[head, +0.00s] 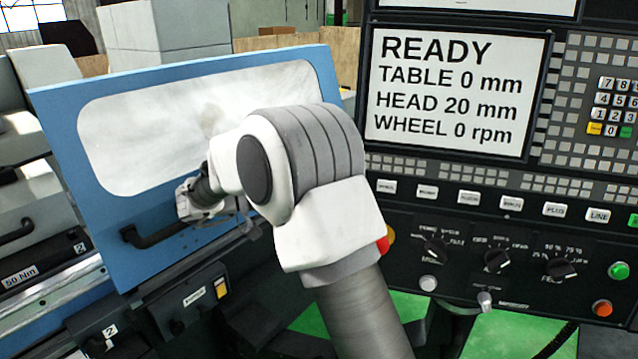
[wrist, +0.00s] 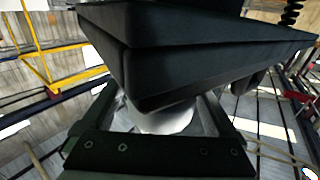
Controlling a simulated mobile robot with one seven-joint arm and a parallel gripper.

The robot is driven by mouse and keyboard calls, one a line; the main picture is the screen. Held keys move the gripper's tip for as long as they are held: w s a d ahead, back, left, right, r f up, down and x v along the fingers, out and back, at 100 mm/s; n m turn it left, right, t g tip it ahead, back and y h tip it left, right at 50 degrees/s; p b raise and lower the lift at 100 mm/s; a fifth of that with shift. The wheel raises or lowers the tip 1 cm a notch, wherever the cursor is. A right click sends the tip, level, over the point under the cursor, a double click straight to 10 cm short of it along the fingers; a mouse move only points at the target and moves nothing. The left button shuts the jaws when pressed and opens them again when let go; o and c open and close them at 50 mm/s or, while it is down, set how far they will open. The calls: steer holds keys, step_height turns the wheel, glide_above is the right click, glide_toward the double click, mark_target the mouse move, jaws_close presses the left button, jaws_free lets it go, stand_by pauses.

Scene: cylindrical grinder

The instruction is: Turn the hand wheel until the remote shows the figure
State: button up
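In the wrist view a dark box-shaped unit (wrist: 190,55) fills the upper middle, just beyond my gripper (wrist: 162,108). A pale rounded part (wrist: 165,121) shows beneath it, between my two fingers. It may be the hand wheel, but the box and gripper base hide much of it. The fingers stand wide apart on either side, and I see no clear contact. In the head view my gripper (head: 198,198) is small and partly covered by my arm, in front of the blue door. No remote display or figure can be read in either view.
The machine screen (head: 455,92) reads READY, TABLE 0 mm, HEAD 20 mm, WHEEL 0 rpm. The blue door (head: 60,120) with a black handle (head: 150,236) stands close to my gripper. A control panel (head: 590,250) is at right. A coiled cord (wrist: 290,14) hangs at top right.

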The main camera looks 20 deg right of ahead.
steer(key=shift+o, duration=0.2)
steer(key=a, duration=1.7)
steer(key=shift+s+a+p, duration=0.25)
steer(key=shift+p, duration=0.1)
stand_by(0.9)
